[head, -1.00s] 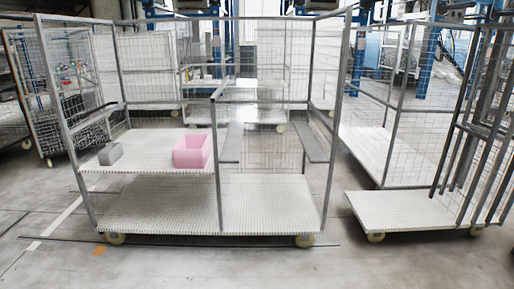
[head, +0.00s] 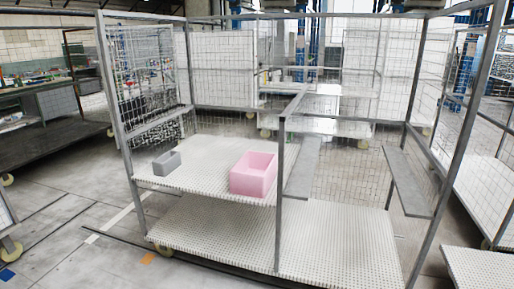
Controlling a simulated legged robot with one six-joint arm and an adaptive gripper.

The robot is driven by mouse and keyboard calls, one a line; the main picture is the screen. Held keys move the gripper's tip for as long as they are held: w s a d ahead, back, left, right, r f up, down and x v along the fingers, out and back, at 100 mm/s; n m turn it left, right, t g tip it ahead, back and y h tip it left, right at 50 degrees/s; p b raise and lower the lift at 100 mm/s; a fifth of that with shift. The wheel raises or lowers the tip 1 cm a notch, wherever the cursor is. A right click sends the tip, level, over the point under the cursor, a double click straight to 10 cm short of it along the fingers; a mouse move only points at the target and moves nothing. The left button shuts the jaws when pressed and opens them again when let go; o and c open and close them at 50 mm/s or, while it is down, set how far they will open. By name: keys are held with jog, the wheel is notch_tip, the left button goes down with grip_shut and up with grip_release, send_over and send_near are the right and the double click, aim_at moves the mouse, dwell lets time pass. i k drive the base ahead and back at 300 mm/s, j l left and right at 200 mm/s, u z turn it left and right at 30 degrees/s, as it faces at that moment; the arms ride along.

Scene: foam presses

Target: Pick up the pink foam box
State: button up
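The pink foam box (head: 253,174) is an open-topped box in the head view. It sits on the left middle shelf (head: 205,181) of a wire-mesh cart, close to the shelf's front edge and just left of the middle post. A small grey box (head: 167,162) stands on the same shelf, to its left. My gripper is not in view.
The cart's front is open, with a vertical middle post (head: 281,200) and a left front post (head: 119,130). A lower deck (head: 215,232) lies below the shelf. Other carts stand at the right and behind. A dark bench (head: 45,138) is at the left.

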aim_at(253, 175)
jog(key=i+j+u, duration=0.1)
jog(key=i+u, duration=0.35)
jog(key=i, duration=0.25)
jog(key=i+l+u, duration=0.1)
jog(key=i+u, duration=0.4)
jog(key=i, duration=0.2)
jog(key=i+j+z, duration=0.2)
jog(key=i, duration=0.55)
jog(key=i+l+z, duration=0.1)
jog(key=i+z, duration=0.6)
jog(key=z, duration=0.2)
